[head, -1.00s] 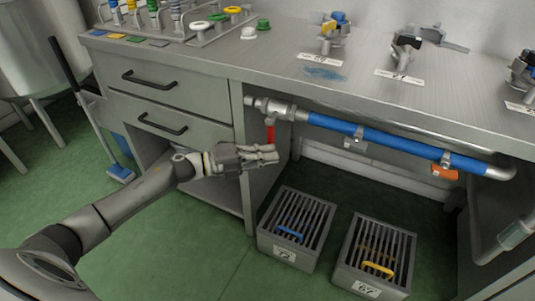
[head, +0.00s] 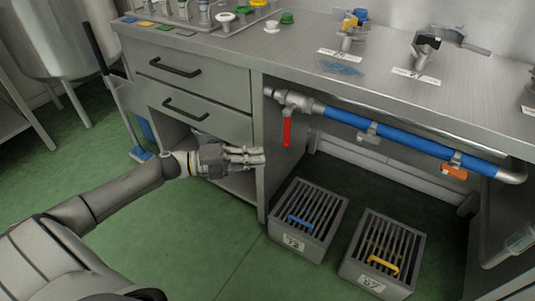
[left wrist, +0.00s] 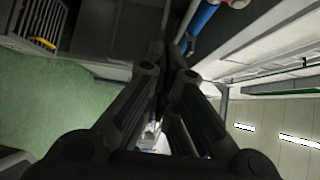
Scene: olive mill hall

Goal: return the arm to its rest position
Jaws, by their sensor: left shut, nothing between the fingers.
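My left gripper (head: 246,157) is in front of the workbench's open lower bay, below the drawers. It is shut and holds nothing. It also shows in the left wrist view (left wrist: 172,55), with its fingers together. A red valve handle (head: 287,131) hangs down from the blue pipe (head: 360,131) under the bench, to the right of the gripper and apart from it. My right gripper is not in view.
Two grated crates, one with a blue handle (head: 299,222) and one with a yellow handle (head: 384,264), stand on the floor right of the arm. The drawer handles (head: 175,67) stick out above the gripper. The green floor (head: 205,240) in front is clear.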

